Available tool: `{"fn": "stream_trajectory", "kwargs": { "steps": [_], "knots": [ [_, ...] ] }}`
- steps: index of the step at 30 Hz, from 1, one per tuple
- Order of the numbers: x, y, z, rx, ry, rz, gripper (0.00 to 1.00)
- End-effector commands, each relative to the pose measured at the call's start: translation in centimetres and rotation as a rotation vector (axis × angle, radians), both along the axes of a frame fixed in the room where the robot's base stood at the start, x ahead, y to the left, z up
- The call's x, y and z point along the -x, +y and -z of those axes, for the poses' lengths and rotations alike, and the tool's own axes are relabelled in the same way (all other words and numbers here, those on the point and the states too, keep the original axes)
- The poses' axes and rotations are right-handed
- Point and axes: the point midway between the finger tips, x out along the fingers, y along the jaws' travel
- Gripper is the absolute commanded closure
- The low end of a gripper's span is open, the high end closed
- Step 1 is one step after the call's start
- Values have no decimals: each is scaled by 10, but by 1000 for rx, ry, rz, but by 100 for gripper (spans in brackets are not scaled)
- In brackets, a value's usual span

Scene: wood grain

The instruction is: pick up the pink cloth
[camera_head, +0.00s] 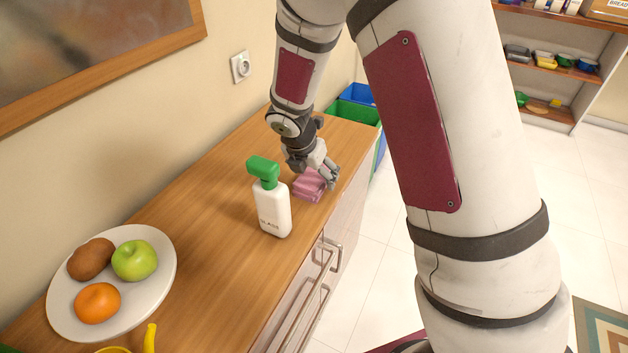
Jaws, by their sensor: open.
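The pink cloth (309,187) lies folded on the wooden counter, near its front edge and behind the spray bottle. My gripper (328,176) is low over the cloth's far right side with its fingers apart. The fingers overlap the cloth's edge in the view; I cannot tell whether they touch it. Part of the cloth's far side is hidden by the gripper.
A white spray bottle (271,205) with a green head stands close in front of the cloth. A plate (160,262) with fruit is at the near left. Green (356,111) and blue (359,94) bins stand past the counter's far end. Bare counter lies left of the bottle.

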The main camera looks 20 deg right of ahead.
Motion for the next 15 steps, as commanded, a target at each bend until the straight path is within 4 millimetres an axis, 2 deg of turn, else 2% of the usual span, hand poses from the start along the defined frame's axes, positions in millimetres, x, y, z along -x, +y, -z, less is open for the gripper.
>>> {"fn": "stream_trajectory", "kwargs": {
  "steps": [3, 11, 12, 15],
  "knots": [
    [-4, -3, 12, 0, 0, 0, 22],
    [-5, -5, 14, 0, -1, 0, 22],
    [-5, -5, 14, 0, -1, 0, 25],
    [-5, -5, 14, 0, -1, 0, 47]
  ]
}}
